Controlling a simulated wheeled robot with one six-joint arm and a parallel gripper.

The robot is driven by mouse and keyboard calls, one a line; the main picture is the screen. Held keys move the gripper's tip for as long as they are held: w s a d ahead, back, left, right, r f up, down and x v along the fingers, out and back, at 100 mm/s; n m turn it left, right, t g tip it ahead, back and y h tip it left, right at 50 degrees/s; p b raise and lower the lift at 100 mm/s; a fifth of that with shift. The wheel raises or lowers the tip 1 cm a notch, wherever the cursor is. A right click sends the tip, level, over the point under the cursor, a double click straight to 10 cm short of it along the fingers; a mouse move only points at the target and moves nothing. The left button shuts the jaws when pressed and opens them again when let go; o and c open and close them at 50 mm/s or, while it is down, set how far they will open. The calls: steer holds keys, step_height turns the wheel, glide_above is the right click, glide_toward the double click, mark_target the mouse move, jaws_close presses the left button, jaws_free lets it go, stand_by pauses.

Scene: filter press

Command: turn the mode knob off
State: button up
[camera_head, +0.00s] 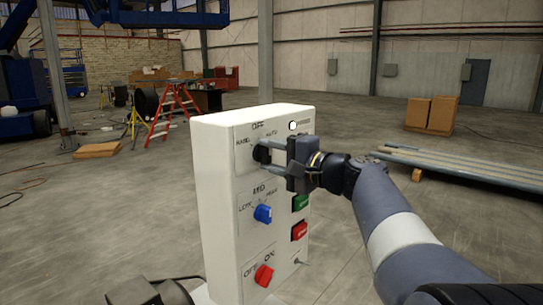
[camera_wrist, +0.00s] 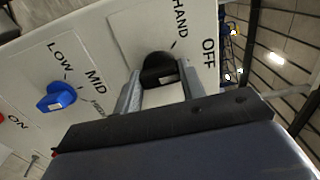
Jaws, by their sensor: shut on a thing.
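The mode knob (camera_head: 261,153) is black and sits at the top of the white control box's front panel, under an OFF label with HAND to the left and AUTO to the right. In the wrist view the knob (camera_wrist: 157,66) lies between my two fingertips, near the HAND and OFF lettering. My gripper (camera_head: 270,156) reaches in from the right and is shut on the knob; its fingers show on either side of it in the wrist view (camera_wrist: 160,88). The gripper covers part of the panel beside the knob, and I cannot clearly tell which label the knob points to.
Below are a blue knob (camera_head: 263,213) marked LOW, MID and HIGH, and a red OFF/ON knob (camera_head: 264,275). A green button (camera_head: 300,202), a red button (camera_head: 299,231) and a small toggle (camera_head: 299,262) sit on the right. A white lamp (camera_head: 292,125) is above.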

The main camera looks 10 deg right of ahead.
stand_by(0.5)
steer(key=o, duration=1)
steer(key=b+v, duration=0.2)
steer(key=v, duration=0.9)
steer(key=shift+w+a, duration=0.15)
steer(key=p+x, duration=0.2)
steer(key=x, duration=0.8)
steer(key=shift+w+a, duration=0.2)
steer(key=shift+w, duration=0.1)
